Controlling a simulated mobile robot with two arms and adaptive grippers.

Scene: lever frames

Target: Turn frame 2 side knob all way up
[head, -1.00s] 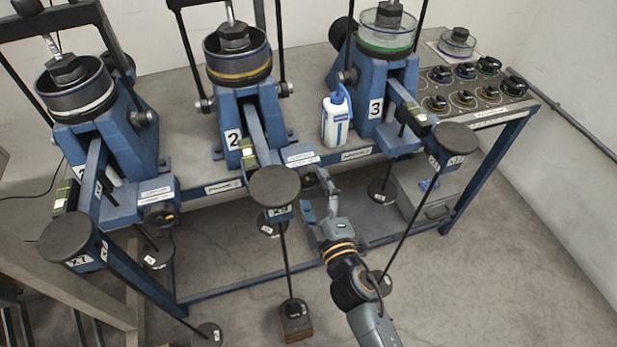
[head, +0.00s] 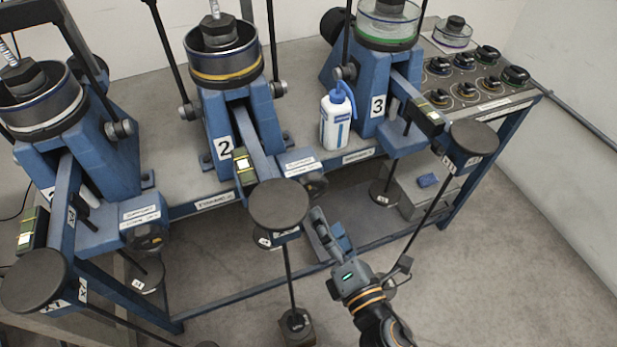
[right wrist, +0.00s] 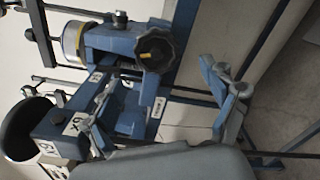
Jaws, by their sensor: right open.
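Frame 2 (head: 222,130) is the blue lever frame in the middle of the bench. Its dark side knob (head: 314,185) sits on its right side, partly behind the round black pan (head: 278,204). In the right wrist view the lobed black knob (right wrist: 155,48) shows clearly, facing the camera, with a small orange mark. My right gripper (head: 328,238) is open and empty, below and right of the knob and apart from it. Its fingers also show in the right wrist view (right wrist: 226,85), right of the knob. My left gripper is in neither view.
A white bottle (head: 337,122) stands on the bench between frame 2 and frame 3 (head: 376,95). Frame 1 (head: 92,150) is at the left. A hanging rod with a weight (head: 295,318) is below frame 2's pan. Floor is clear at right.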

